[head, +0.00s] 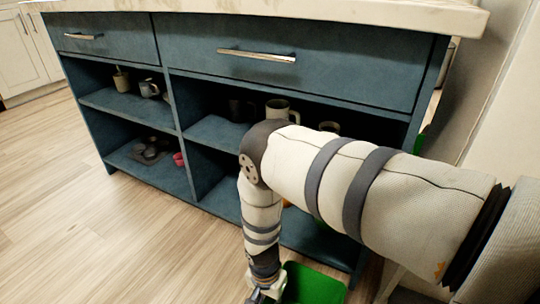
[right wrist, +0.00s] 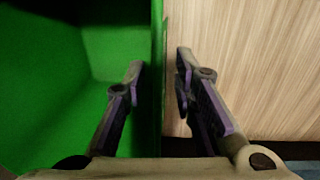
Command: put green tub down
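The green tub (head: 315,284) is low in the head view, at the foot of the shelving, partly cut off by the bottom edge. My right gripper (head: 268,293) is at the tub's left side there. In the right wrist view, the tub (right wrist: 60,70) fills the left half, and its wall runs between the two fingers of my right gripper (right wrist: 160,65). One finger is inside the tub and the other outside over wood floor. Gaps show between the fingers and the wall, so the gripper looks open. My left gripper is not in view.
The blue shelving unit (head: 190,120) holds mugs (head: 278,109) and small dishes (head: 150,150). My right arm hides part of its right side. A pale wall (head: 490,110) stands close on the right. Wood floor (head: 100,240) is clear at left.

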